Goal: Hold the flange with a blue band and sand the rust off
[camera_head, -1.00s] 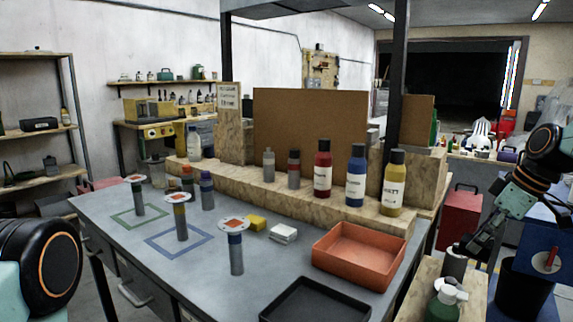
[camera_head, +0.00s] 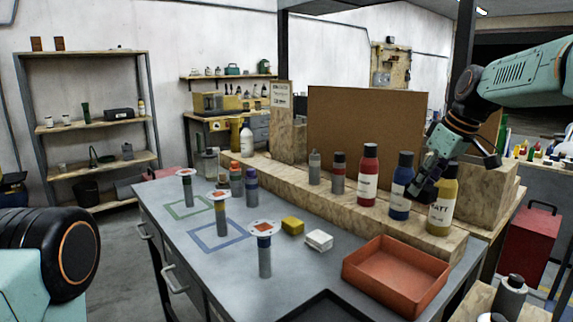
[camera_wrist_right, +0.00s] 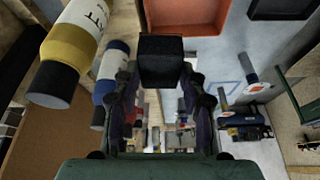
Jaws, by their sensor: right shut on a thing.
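Three flanges with round white discs and rust-coloured patches stand upright on grey handles on the workbench. The flange with a blue band (camera_head: 264,250) is nearest, in front of the yellow block. A yellow-banded flange (camera_head: 222,222) stands in the blue square outline; another flange (camera_head: 187,190) stands in the green one. My right gripper (camera_head: 424,188) hangs beside the blue and yellow bottles, away from the flanges. In the right wrist view it is shut on a dark block (camera_wrist_right: 161,62). My left gripper is out of view; only a black joint of that arm shows at left.
A red bottle (camera_head: 368,175), blue bottle (camera_head: 401,187) and yellow bottle (camera_head: 441,205) stand on the wooden ledge. An orange tray (camera_head: 397,277), white block (camera_head: 319,240) and yellow block (camera_head: 292,226) are on the bench. A black tray edge (camera_head: 325,305) shows in front.

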